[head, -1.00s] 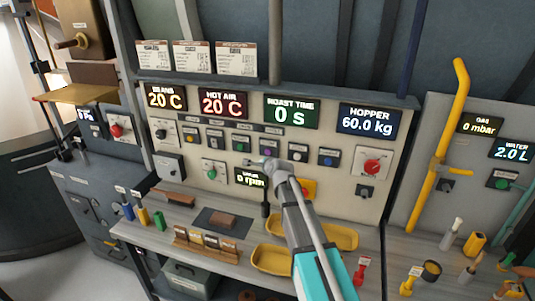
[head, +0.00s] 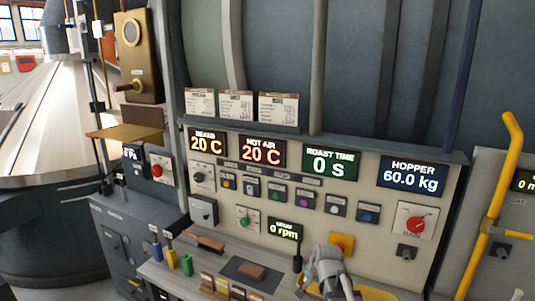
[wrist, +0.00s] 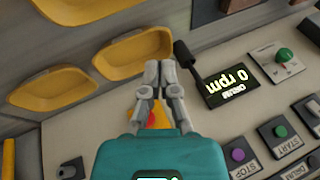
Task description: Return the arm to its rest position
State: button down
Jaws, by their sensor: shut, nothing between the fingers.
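My gripper (wrist: 158,75) is shut and empty in the wrist view, its two grey fingers together. It hangs over the lower part of the control panel, partly hiding an orange-yellow button plate (wrist: 160,113). In the head view my arm's grey end (head: 328,262) shows at the bottom, in front of the panel (head: 370,255) and close to the yellow plate (head: 341,242). The fingertips cannot be made out there. The gripper looks apart from the panel, though the exact gap is unclear.
Yellow trays (wrist: 150,48) lie on the bench. A black-handled lever (wrist: 187,55) stands close beside the fingers, next to the drum display (wrist: 231,86). A yellow pipe (head: 492,215) rises at the right. A large metal cone (head: 50,115) stands at the far left.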

jog(key=s+d+f+n+g, duration=0.1)
jog(key=s+n, duration=0.1)
jog(key=s, duration=0.3)
jog(key=s+d+f+n+g+h+b, duration=0.1)
jog(key=s+n+g, duration=0.1)
jog(key=s, duration=0.3)
jog(key=s+d+f+n+g+h, duration=0.1)
jog(key=s+f+n+g, duration=0.1)
jog(key=s, duration=0.3)
jog(key=shift+s+d+n+b, duration=0.25)
jog(key=shift+d+n+b, duration=0.05)
jog(key=shift+n+b, duration=0.1)
jog(key=shift+f, duration=0.1)
dwell(2.8)
